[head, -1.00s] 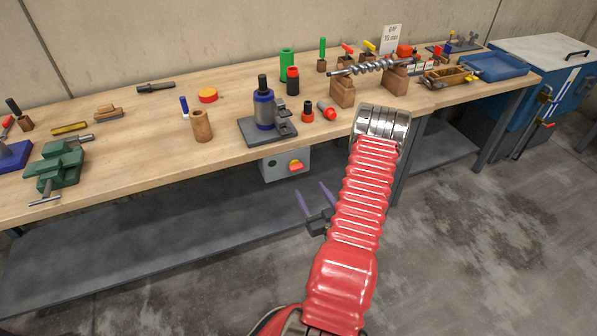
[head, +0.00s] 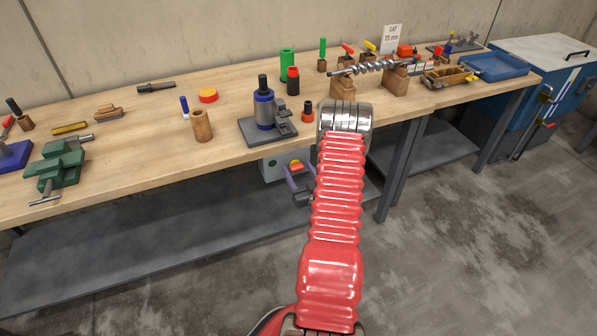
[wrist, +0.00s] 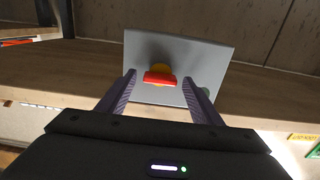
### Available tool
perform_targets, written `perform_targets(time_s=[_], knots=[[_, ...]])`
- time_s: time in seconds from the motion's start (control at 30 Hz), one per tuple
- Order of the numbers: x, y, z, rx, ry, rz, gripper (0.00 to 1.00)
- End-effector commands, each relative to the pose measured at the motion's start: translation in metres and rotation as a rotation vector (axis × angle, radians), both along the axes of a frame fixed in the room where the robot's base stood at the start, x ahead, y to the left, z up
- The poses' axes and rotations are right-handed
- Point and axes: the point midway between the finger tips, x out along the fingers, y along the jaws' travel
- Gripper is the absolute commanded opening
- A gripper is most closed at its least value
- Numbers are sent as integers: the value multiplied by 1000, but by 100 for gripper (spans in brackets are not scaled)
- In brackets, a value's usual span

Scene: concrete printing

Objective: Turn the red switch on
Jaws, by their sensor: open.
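The red switch (head: 295,166) sits on a grey box (head: 271,170) fixed under the front edge of the workbench. In the wrist view the red switch (wrist: 160,78) is a red handle lying level across a yellow round base on the box's pale face (wrist: 200,62). My gripper (head: 290,180) is just in front of the box in the head view, partly hidden by my red arm. In the wrist view its two purple fingers (wrist: 158,98) are open, one on each side of the switch. They look apart from it; the exact gap in depth I cannot tell.
The workbench top (head: 150,125) is above the box, with a blue-and-black press (head: 264,112), a green vise (head: 58,165) and a wooden cylinder (head: 202,126) on it. A grey lower shelf (head: 130,235) runs below. The concrete floor in front is open.

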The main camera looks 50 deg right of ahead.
Motion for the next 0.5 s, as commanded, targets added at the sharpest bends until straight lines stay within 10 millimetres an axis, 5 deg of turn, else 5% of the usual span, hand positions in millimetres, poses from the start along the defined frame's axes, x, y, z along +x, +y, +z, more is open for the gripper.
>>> perform_targets(time_s=[0.17, 0.5], knots=[[0, 0, 0, 0, 0, 0, 59], [0, 0, 0, 0, 0, 0, 35]])
